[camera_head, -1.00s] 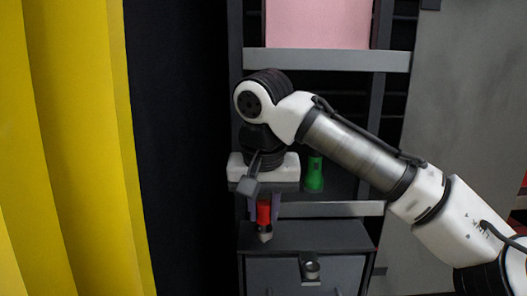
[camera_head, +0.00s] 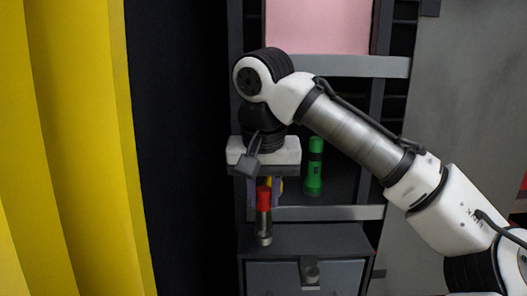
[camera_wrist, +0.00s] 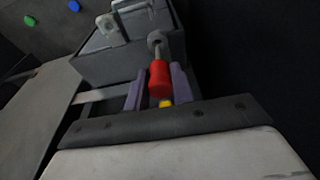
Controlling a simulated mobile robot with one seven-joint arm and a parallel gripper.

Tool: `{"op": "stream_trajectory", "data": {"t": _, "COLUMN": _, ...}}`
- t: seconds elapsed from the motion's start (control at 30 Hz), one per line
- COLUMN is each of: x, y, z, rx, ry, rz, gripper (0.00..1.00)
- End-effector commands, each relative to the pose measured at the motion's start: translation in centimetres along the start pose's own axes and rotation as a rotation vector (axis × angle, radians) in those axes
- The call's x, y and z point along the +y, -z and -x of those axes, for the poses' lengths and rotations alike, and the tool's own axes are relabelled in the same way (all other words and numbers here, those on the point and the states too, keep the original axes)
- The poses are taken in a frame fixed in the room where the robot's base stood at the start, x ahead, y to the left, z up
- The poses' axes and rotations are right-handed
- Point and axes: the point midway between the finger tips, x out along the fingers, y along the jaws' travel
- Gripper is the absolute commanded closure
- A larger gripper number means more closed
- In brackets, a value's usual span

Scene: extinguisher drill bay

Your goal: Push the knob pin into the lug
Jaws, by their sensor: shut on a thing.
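My gripper (camera_head: 265,200) points down, its two purple fingers on either side of the red knob of the pin (camera_head: 264,196). In the wrist view, my gripper (camera_wrist: 159,78) is shut on this red knob (camera_wrist: 160,84). A yellow bit (camera_wrist: 165,103) shows at the knob's near end. The pin's grey shank (camera_head: 264,222) runs down from the knob. A small grey ring, which looks like the lug (camera_wrist: 156,40), is in line with the shank's far end and shows at the lower end in the head view (camera_head: 265,239). I cannot tell whether the tip is inside it.
A grey box (camera_head: 345,240) with a latch-like metal fitting (camera_head: 310,270) lies below. A green flashlight (camera_head: 314,168) stands on the shelf behind, right of my gripper. A pink panel (camera_head: 318,25) is above. A yellow curtain (camera_head: 70,150) hangs at the left.

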Motion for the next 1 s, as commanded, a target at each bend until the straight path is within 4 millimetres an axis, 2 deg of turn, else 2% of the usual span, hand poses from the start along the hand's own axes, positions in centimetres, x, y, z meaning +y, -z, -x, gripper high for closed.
{"op": "stream_trajectory", "data": {"t": 0.47, "x": 0.0, "y": 0.1, "z": 0.6, "rx": 0.0, "ry": 0.0, "rz": 0.0, "gripper": 1.0}}
{"op": "stream_trajectory", "data": {"t": 1.0, "x": 0.0, "y": 0.7, "z": 3.7, "rx": 0.001, "ry": -0.001, "rz": 0.0, "gripper": 1.0}}
